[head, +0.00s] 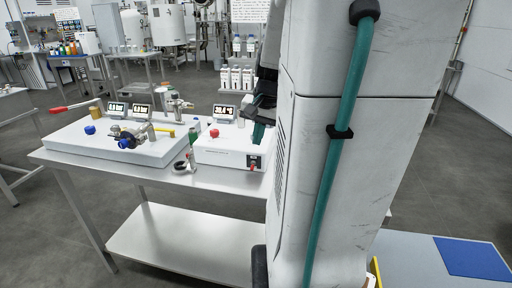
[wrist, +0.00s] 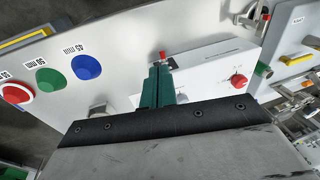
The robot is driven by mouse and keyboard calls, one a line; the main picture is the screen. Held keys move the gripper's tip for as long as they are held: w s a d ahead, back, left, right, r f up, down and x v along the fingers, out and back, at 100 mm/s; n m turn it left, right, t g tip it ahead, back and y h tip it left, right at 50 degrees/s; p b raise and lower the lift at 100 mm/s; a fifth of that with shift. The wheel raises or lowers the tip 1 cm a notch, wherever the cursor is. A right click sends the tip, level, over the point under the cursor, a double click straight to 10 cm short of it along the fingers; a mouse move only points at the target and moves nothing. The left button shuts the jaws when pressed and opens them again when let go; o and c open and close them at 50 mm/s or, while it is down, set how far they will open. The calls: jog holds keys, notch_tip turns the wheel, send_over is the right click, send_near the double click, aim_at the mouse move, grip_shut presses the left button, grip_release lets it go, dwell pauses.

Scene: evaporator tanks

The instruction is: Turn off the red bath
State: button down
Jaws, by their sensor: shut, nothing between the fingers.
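A white box-shaped unit (head: 225,151) with a red knob (head: 214,133) on top stands at the right part of the table; it appears to be the red bath. A small display (head: 223,112) stands behind it. A red switch (head: 253,167) on a dark plate sits on its front face; it also shows in the wrist view (wrist: 162,56), just beyond my fingertips. The red knob is to the right in that view (wrist: 238,80). My gripper (wrist: 158,72), with teal fingers, is shut and empty. In the head view, my arm partly hides the unit's right end.
A larger white unit (head: 150,152) with blue knobs, valves and a red-handled lever (head: 75,105) stands left on the metal table (head: 200,178).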

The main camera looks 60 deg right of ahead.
jog(key=shift+s+a+r, duration=0.2)
jog(key=shift+s+r, duration=0.05)
jog(key=shift+r, duration=0.35)
jog(key=shift+s+a+r, duration=0.2)
jog(key=shift+r, duration=0.4)
jog(key=shift+a, duration=0.1)
jog(key=s+a+n, duration=0.3)
jog(key=a+n, duration=0.4)
jog(key=a, duration=0.7)
jog(key=s+a+n+g, duration=0.1)
jog(key=s+a+n, duration=0.2)
jog(key=a, duration=1.1)
jog(key=n, duration=0.3)
jog(key=shift+a+n, duration=0.2)
jog(key=shift+n, duration=0.2)
